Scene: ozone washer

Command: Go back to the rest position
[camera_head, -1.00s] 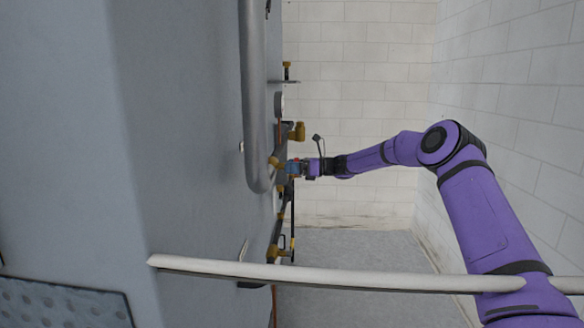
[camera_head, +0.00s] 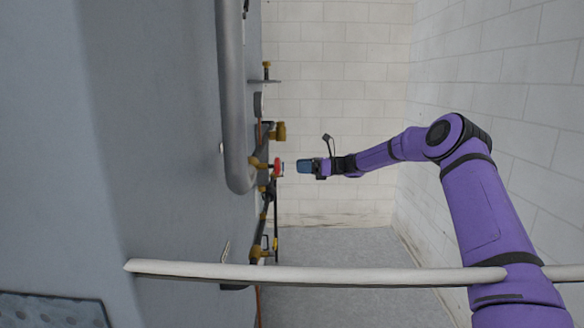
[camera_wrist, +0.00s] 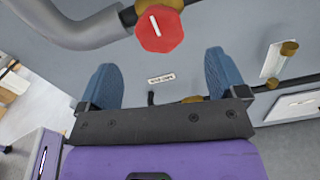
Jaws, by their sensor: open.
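My gripper (camera_head: 304,166) is at the end of my purple arm, to the right of the machine's pipework in the head view. It is open and empty. In the wrist view its two blue fingers (camera_wrist: 165,78) stand wide apart. A red knob with a white mark (camera_wrist: 159,29) shows beyond the fingers, at the top. The same red knob (camera_head: 278,167) sits on a brass valve in the head view, with a clear gap between it and my fingertips.
The grey machine wall (camera_head: 150,150) fills the left, with a thick grey pipe (camera_head: 232,110) and brass fittings (camera_head: 278,132). A long pale bar (camera_head: 320,275) crosses the foreground, in front of my arm's lower part in places. White block walls (camera_head: 340,90) stand behind and right. Floor (camera_head: 340,250) is clear.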

